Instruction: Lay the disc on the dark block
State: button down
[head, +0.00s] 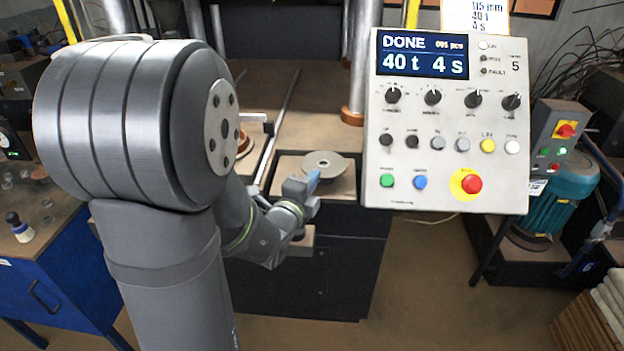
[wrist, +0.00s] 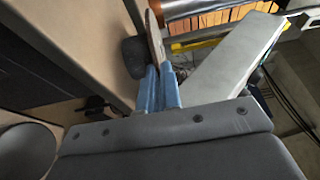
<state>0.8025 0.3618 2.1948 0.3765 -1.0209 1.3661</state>
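The disc (head: 325,161) is a round grey flap disc with a hole in its middle, lying about level over the front of the tan table. My gripper (head: 314,177) has its blue fingers at the disc's near edge. In the wrist view the disc (wrist: 155,42) shows edge-on as a thin brown band running between the blue fingertips (wrist: 159,80), which are closed on it. The dark block (wrist: 133,58) is a dark rounded shape right against the disc's table side; I cannot tell if they touch. In the head view the disc hides the block.
A control panel (head: 446,120) reading "DONE" stands close on the right. A blue cabinet (head: 50,275) is at the left. Behind my arm, an orange-brown round piece (head: 243,144) shows partly. A copper-based column (head: 354,112) rises behind the disc.

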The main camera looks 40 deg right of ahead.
jog(key=shift+f, duration=0.25)
dwell(0.7)
jog(key=c, duration=1.8)
grip_release()
jog(key=shift+v, duration=1.75)
jog(key=o, duration=0.6)
jog(key=shift+c, duration=0.2)
